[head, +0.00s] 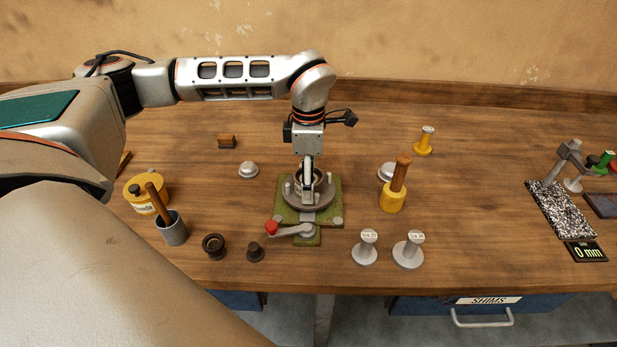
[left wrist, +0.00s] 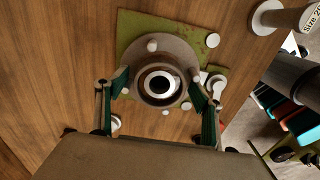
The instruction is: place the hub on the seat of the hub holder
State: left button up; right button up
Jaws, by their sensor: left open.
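The hub (head: 325,197) is a grey round flange with short studs and a raised, hollow centre. It sits over the hub holder (head: 333,212), a green square base with a red-knobbed lever at its front. I cannot tell whether it lies fully flat on the seat, which is hidden. The left wrist view shows the hub (left wrist: 178,52) from above, over the green holder plate (left wrist: 130,25). My left gripper (head: 308,190) points down at the hub's centre. In the left wrist view my left gripper (left wrist: 160,90) is open, with green-padded fingers either side of the raised centre. My right gripper is out of view.
A grey cup (head: 174,232) with a wooden handle and a yellow tin (head: 143,203) stand left. Dark small parts (head: 214,247) lie front left. Two grey size pieces (head: 366,250) and a yellow wooden-handled tool (head: 393,199) stand right. A gauge (head: 587,252) is far right.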

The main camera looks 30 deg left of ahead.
pick_arm(q)
notch_tip(320, 180, up, 12)
jog(key=shift+r+b, duration=0.15)
jog(key=shift+b, duration=0.2)
dwell(0.6)
